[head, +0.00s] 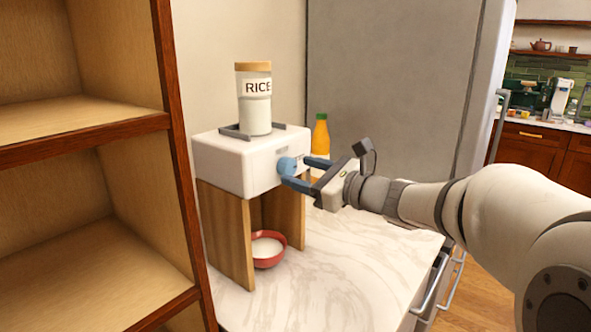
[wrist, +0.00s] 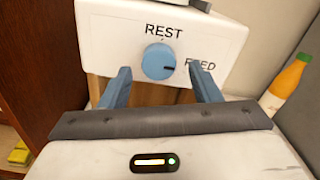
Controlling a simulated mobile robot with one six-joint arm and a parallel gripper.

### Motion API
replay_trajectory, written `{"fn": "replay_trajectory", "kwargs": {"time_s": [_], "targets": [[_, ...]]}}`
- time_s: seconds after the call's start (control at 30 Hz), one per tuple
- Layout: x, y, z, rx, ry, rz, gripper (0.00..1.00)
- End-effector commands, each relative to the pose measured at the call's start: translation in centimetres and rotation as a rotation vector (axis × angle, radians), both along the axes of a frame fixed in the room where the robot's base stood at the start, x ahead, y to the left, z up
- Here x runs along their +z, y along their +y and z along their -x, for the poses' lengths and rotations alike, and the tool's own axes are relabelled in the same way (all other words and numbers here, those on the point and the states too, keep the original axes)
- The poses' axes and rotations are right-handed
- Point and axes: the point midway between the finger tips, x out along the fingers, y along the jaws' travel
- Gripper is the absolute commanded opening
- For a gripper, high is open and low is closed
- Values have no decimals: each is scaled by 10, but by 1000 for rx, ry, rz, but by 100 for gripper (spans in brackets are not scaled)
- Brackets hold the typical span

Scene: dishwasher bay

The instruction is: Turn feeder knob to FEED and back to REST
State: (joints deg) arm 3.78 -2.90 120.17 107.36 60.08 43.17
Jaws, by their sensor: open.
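The white feeder (head: 225,160) stands on wooden side panels on the marble counter, with a jar labelled RICE (head: 256,105) upright on top. Its round blue knob (wrist: 157,60) is on the front face, with REST printed above it and FEED to its right. The knob's dark mark points right, toward FEED. My gripper (head: 296,170) is at the front face, its blue fingers open. In the wrist view my gripper (wrist: 163,82) has one finger on each side of the knob, with a visible gap on both sides.
A red bowl (head: 268,250) with white contents sits under the feeder. An orange bottle (head: 320,138) stands behind my gripper, near the grey fridge (head: 390,80). A wooden shelf (head: 90,130) is close on the left. The counter (head: 345,265) in front is clear.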

Motion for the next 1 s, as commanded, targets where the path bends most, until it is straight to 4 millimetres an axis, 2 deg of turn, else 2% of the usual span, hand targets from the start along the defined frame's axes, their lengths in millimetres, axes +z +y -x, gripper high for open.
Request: {"fn": "replay_trajectory", "kwargs": {"time_s": [0.2,0.47,1.0], "targets": [[0,15,-11,1,-1,1,57],[0,16,-12,0,-1,2,57],[0,15,-12,0,-1,2,14]]}}
